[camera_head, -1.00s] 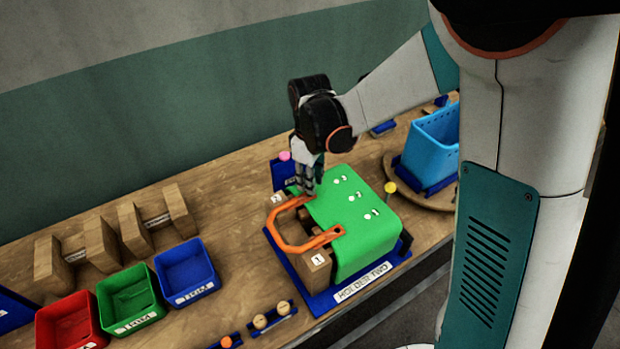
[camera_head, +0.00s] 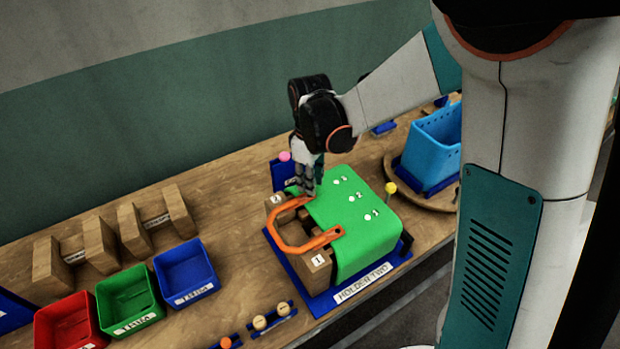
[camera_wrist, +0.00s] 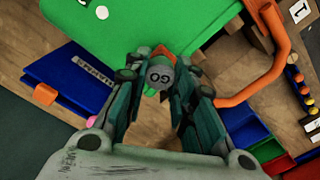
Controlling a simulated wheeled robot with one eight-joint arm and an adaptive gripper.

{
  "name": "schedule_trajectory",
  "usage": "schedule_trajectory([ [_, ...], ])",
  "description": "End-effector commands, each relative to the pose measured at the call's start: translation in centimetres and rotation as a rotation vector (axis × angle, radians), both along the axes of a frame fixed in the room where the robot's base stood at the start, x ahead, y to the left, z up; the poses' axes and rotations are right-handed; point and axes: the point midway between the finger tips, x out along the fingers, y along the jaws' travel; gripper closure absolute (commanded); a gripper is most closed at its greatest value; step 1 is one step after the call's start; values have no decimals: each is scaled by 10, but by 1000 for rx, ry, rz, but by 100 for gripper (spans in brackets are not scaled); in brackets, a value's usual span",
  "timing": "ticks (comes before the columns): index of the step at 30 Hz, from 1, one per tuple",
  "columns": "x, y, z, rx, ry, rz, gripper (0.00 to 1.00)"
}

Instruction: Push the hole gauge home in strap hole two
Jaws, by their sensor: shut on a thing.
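An orange curved strap (camera_head: 290,243) arches off the left edge of the green cover (camera_head: 362,232) on the holder marked "HOLDER TWO" (camera_head: 362,282). Its near end lies by the wooden block marked 1 (camera_head: 317,262), its far end by the block marked 2 (camera_head: 277,201). My gripper (camera_head: 307,190) points down over the far end. In the wrist view my gripper (camera_wrist: 162,82) is shut on the hole gauge (camera_wrist: 159,77), a grey round-topped piece marked "GO". A bit of orange shows just beyond the gauge. The strap hole and the gauge's lower end are hidden, so its depth is unclear.
White numbered dots mark the cover, and a yellow-headed pin (camera_head: 391,188) stands at its right. A pink ball (camera_head: 284,156) tops a blue stand behind. Red, green (camera_head: 130,298) and blue bins stand left. A light-blue basket (camera_head: 432,150) stands right.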

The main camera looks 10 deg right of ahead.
Motion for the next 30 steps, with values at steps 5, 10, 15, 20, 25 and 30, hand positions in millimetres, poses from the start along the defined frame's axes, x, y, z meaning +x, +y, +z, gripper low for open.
schedule_trajectory([
  [5,0,0,-4,0,0,0,100],
  [10,0,0,-8,0,0,0,100],
  [15,0,0,-12,0,0,0,100],
  [20,0,0,-16,0,0,0,100],
  [25,0,0,-19,0,0,0,100],
  [30,0,0,-23,0,0,0,100],
])
